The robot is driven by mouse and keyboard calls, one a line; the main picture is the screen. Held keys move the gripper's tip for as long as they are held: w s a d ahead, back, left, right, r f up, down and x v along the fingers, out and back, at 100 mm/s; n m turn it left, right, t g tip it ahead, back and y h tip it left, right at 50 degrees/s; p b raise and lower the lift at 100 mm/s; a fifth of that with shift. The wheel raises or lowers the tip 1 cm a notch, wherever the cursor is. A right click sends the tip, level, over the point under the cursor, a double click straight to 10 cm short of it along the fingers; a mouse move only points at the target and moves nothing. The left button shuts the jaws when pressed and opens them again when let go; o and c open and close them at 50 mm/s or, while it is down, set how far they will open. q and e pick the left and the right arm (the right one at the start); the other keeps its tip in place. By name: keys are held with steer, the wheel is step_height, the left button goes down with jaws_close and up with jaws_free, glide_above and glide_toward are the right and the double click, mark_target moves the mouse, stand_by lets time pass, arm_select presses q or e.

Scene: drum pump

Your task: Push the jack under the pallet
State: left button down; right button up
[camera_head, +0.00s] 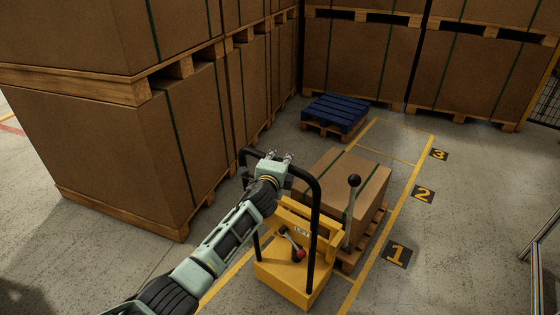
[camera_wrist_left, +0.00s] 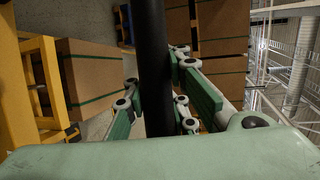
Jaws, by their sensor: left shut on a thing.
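The yellow jack (camera_head: 289,279) stands in the lower middle of the head view, with a black tubular push handle and levers with black and red knobs. My left gripper (camera_head: 279,160) is shut on the top bar of the black handle. In the left wrist view the green fingers close around the black bar (camera_wrist_left: 154,70). A wooden pallet (camera_head: 350,262) with a strapped cardboard box (camera_head: 345,185) is directly in front of the jack, inside the yellow floor marking. The jack's forks are hidden, so I cannot tell how far they reach under the pallet. My right gripper is out of view.
Tall stacks of strapped boxes on pallets stand at the left (camera_head: 110,140) and back (camera_head: 360,60). A blue pallet (camera_head: 338,113) on a wooden one lies beyond the box.

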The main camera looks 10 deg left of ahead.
arm_select(q)
steer(key=shift+d+r, duration=0.15)
steer(key=shift+d, duration=0.15)
steer(key=c, duration=1.8)
jaws_free()
steer(key=shift+w+d, duration=0.1)
steer(key=shift+d, duration=0.1)
steer(key=shift+o, duration=1.3)
steer(key=shift+a, duration=0.3)
steer(key=s+r, duration=0.2)
steer(key=s, duration=1)
steer(key=shift+w, duration=0.1)
